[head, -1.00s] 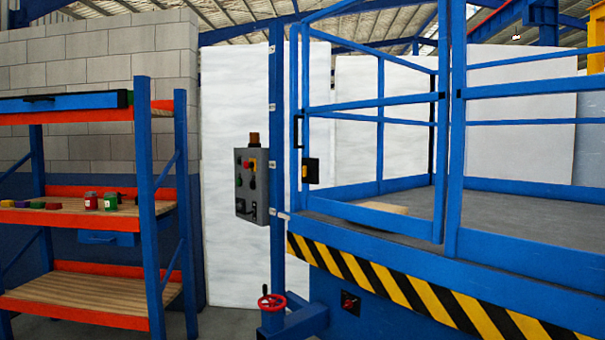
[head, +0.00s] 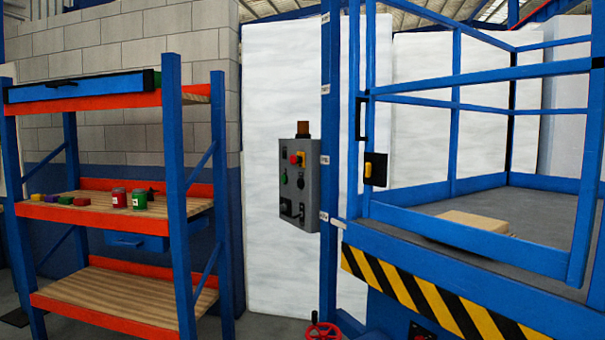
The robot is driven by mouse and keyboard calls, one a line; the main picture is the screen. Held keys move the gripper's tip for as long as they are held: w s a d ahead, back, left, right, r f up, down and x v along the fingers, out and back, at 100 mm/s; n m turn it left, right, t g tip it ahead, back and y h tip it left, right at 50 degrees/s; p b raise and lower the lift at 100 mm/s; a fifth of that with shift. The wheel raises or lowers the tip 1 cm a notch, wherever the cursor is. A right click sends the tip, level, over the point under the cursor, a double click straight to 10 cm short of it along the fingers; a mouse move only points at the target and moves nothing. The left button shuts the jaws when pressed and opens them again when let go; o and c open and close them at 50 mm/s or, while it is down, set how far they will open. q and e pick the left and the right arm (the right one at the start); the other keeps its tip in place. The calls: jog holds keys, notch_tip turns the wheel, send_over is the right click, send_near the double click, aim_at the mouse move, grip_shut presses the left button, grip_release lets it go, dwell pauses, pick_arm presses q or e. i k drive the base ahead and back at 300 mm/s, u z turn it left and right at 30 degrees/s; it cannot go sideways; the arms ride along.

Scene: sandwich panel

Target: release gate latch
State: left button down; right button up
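The gate latch (head: 375,169) is a black plate with a yellow part, on the blue post at the left end of the platform's gate. A black vertical handle (head: 361,119) sits just above it on the same side. The blue gate (head: 470,88) has rails across the platform and appears closed. Neither of my grippers shows in the head view.
A grey control box (head: 298,183) with coloured buttons hangs on a blue post left of the gate. A blue and orange shelf (head: 122,210) stands at left. A red handwheel (head: 323,331) is low in front. A cardboard box (head: 463,225) lies on the platform.

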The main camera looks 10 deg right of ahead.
aim_at(369, 169)
jog(key=z, duration=0.1)
jog(key=i, duration=1.05)
jog(key=z, duration=1.15)
jog(key=i, duration=0.6)
jog(key=z, duration=0.6)
